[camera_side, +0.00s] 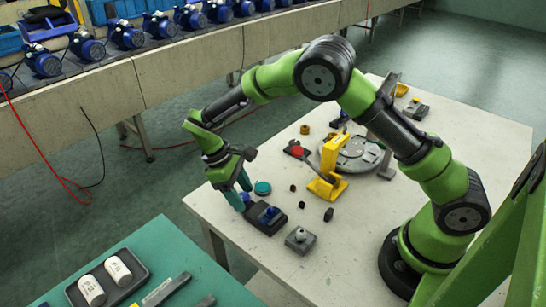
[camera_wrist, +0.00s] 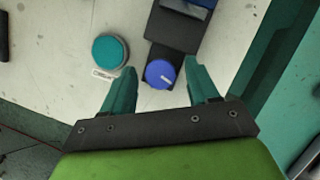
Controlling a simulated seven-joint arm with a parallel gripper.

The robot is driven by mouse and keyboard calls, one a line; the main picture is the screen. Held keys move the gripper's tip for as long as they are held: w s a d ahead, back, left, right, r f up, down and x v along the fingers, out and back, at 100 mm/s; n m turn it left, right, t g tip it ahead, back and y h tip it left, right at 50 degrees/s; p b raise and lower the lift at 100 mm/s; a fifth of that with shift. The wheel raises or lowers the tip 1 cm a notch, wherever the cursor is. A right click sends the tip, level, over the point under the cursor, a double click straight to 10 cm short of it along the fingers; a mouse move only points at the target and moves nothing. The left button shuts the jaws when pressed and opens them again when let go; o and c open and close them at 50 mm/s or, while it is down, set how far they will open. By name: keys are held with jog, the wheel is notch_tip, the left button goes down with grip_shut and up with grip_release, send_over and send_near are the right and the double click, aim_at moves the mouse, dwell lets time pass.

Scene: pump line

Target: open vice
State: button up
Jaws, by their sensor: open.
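The vice is a dark block with blue parts (camera_side: 267,220) near the front left edge of the white table in the side view. Its body also shows at the top of the wrist view (camera_wrist: 173,32). A round blue knob (camera_wrist: 160,74) with a light mark sits at the vice's near end. My gripper (camera_side: 242,198) is open, with teal fingers pointing down at that end. In the wrist view, the fingers (camera_wrist: 160,69) stand on either side of the knob, with the right one closer. I cannot tell whether either touches it.
A teal round button (camera_wrist: 110,50) lies left of the vice, with a small label beside it. A grey block (camera_side: 300,239), a yellow stand (camera_side: 328,178) and several small dark parts are on the table. A grey round plate (camera_side: 352,152) lies further back.

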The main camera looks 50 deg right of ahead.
jog(key=c, duration=1)
